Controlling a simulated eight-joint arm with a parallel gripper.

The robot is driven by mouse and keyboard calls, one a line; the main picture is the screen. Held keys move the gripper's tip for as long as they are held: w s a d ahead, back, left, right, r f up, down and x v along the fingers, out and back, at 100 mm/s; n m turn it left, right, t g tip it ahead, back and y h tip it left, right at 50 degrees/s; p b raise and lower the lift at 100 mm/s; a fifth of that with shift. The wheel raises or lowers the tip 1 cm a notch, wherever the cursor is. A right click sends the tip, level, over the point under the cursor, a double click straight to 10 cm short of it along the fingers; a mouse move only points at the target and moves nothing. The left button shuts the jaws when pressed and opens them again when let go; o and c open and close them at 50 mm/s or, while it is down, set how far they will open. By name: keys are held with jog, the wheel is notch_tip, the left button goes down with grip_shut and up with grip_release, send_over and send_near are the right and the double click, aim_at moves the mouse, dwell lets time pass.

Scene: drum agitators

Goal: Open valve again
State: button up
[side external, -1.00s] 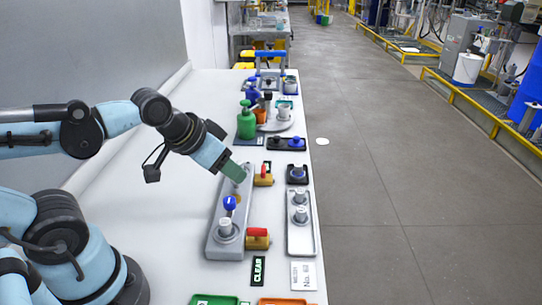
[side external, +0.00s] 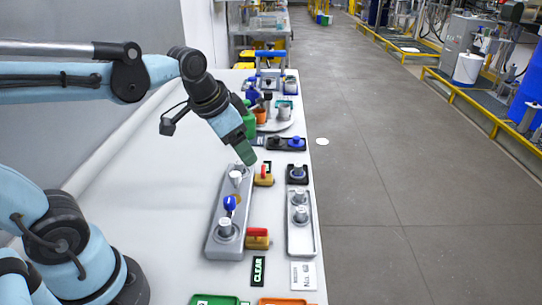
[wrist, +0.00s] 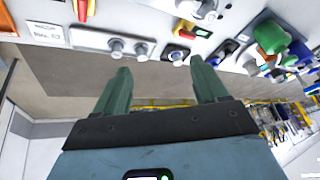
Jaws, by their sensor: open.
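A brass valve with a red handle (side external: 257,235) sits beside the near end of a long grey plate (side external: 214,226). A second red-handled brass valve (side external: 264,176) sits beside the plate's far end. A blue-handled valve (side external: 230,203) stands on the plate between two grey knobs. I cannot tell which one the task means. My gripper (side external: 246,158) hangs above the plate's far end, close to the far red-handled valve in the side view. In the wrist view, my gripper (wrist: 160,68) shows two green fingers spread apart with nothing between them. Red handles also show at the wrist view's top edge.
A black CLEAR label (side external: 258,270) and a No. 62 card (side external: 303,275) lie in front. A green bottle (side external: 249,122) stands behind my gripper. Bare table lies left of the plate.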

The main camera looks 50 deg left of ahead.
jog(key=w+a+m+g, duration=0.3)
jog(key=w, duration=0.4)
jog(key=m+g, duration=0.2)
jog(key=m, duration=0.1)
send_near(263, 168)
notch_tip(263, 168, down, 9)
jog(key=shift+w+r, duration=0.1)
jog(key=shift+r, duration=0.05)
jog(key=c, duration=1.1)
jog(key=shift+o, duration=0.2)
